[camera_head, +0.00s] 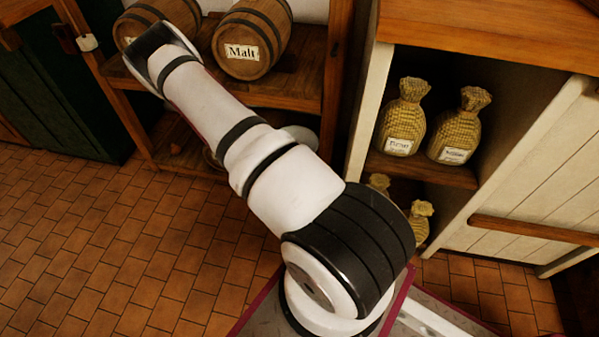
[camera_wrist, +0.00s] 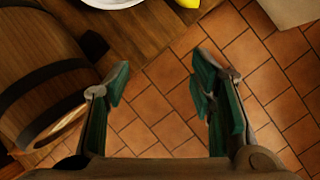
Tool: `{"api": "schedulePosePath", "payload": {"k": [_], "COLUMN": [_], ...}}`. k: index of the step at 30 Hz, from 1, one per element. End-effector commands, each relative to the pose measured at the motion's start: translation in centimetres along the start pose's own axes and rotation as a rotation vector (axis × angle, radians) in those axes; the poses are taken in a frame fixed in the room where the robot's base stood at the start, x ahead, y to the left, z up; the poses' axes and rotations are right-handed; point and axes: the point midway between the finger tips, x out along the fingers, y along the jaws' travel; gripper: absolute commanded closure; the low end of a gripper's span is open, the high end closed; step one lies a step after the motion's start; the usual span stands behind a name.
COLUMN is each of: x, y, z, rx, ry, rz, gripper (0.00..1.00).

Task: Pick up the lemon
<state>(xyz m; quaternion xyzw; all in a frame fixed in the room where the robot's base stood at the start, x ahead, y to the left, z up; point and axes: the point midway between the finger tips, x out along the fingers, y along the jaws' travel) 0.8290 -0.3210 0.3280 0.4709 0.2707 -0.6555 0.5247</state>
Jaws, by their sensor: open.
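A yellow lemon (camera_wrist: 188,3) shows at the top edge of the wrist view, only partly in frame, close to the right of a white dish. I cannot make it out in the head view. My gripper (camera_wrist: 161,83) is open and empty in the wrist view, its two green-padded fingers spread apart. The lemon lies beyond the fingertips, toward the top of the picture, with a clear gap between. In the head view my arm reaches to the upper left and the gripper itself does not show.
A wooden barrel (camera_wrist: 38,75) stands close to the left of the gripper. The white dish (camera_wrist: 112,2) sits on a wooden shelf (camera_wrist: 150,32). In the head view, a Malt barrel (camera_head: 251,40) stands on a shelf and labelled sacks (camera_head: 403,118) fill a cupboard. The tiled floor (camera_head: 90,235) is clear at left.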

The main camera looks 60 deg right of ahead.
Motion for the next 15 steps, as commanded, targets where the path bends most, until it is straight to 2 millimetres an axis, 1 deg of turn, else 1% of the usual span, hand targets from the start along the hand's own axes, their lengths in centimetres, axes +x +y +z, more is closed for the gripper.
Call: {"api": "schedulePosePath", "payload": {"k": [1,3,6,9,12,15], "x": [2.5,5.4,8.8,11.1,12.4,13.2], "y": [-1.4,-2.9,-5.0,-6.8,-7.8,-8.2], "z": [-0.4,-0.9,-1.6,-2.1,-2.5,-2.3], "rx": [-0.060,-0.141,-0.240,-0.312,-0.355,-0.370], "ry": [0.001,0.009,0.024,0.038,0.049,0.054], "rz": [-0.009,-0.008,-0.010,-0.011,-0.010,-0.010], "gripper": [0.50,0.50,0.50,0.50,0.50,0.50]}}
